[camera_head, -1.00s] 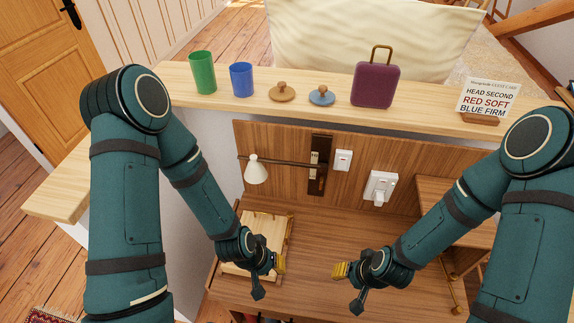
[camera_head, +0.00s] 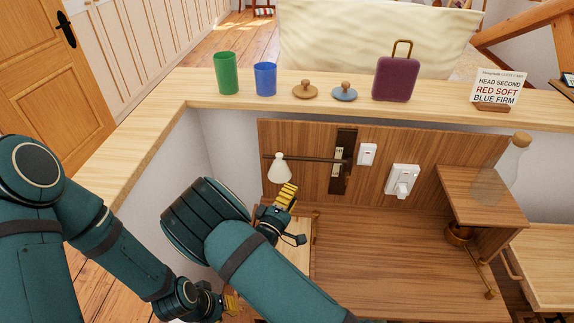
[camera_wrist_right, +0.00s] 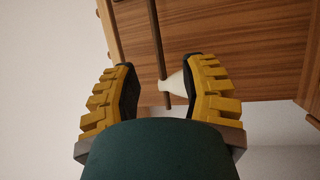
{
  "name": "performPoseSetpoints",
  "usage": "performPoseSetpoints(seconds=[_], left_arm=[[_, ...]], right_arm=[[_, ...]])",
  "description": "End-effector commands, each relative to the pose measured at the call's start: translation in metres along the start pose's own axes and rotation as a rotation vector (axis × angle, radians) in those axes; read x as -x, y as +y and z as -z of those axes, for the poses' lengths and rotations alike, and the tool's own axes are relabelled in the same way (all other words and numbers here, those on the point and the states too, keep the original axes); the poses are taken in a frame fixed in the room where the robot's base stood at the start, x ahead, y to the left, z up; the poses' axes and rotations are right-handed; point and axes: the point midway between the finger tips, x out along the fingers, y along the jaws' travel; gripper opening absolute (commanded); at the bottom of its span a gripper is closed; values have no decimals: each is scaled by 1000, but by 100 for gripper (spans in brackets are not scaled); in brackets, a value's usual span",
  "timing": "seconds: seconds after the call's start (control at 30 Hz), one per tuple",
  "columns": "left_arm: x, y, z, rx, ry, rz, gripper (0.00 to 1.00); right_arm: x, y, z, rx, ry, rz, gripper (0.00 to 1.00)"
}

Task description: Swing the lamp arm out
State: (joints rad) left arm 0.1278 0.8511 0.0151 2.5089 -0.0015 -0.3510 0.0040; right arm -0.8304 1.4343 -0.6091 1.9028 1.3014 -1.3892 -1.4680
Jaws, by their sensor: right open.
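The lamp has a white cone shade (camera_head: 279,169) hanging from a thin dark arm (camera_head: 310,159). The arm runs left from a dark wall plate (camera_head: 343,165) and lies along the wood back panel. My right gripper (camera_head: 286,196) is just below the shade in the head view. In the right wrist view my right gripper (camera_wrist_right: 160,85) is open, and the shade (camera_wrist_right: 174,81) and rod (camera_wrist_right: 156,45) appear between its fingers, with the shade nearer the right finger. Contact cannot be told. My left gripper (camera_head: 231,303) is low at the left, its jaws unclear.
A ledge (camera_head: 200,92) above the panel holds a green cup (camera_head: 227,73), blue cup (camera_head: 265,79), two knobbed lids, a purple case (camera_head: 396,80) and a sign (camera_head: 498,87). Switches (camera_head: 403,181) are right of the lamp. A glass bottle (camera_head: 505,165) stands on the right shelf.

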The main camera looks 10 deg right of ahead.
Motion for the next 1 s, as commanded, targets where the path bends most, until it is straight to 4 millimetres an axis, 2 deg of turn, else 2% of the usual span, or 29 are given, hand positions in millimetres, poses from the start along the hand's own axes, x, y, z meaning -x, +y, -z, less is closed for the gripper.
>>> performPoseSetpoints(seconds=[0.13, 0.23, 0.7, 0.83, 1.0], left_arm=[[-1, 0, 0, -2, -1, -1, 23], [-2, 0, 0, -2, 0, -1, 23], [-9, -3, 1, -2, 4, 0, 23], [-11, -4, 1, -2, 4, 0, 23], [-12, -4, 1, -2, 5, 0, 23]], right_arm=[[-5, 5, 3, 16, -5, -32, 43], [-16, 6, 2, 15, -7, -31, 43], [-105, 7, 1, 13, -6, -28, 43], [-122, 7, 1, 13, -6, -27, 43], [-135, 8, 2, 14, -4, -25, 43]])
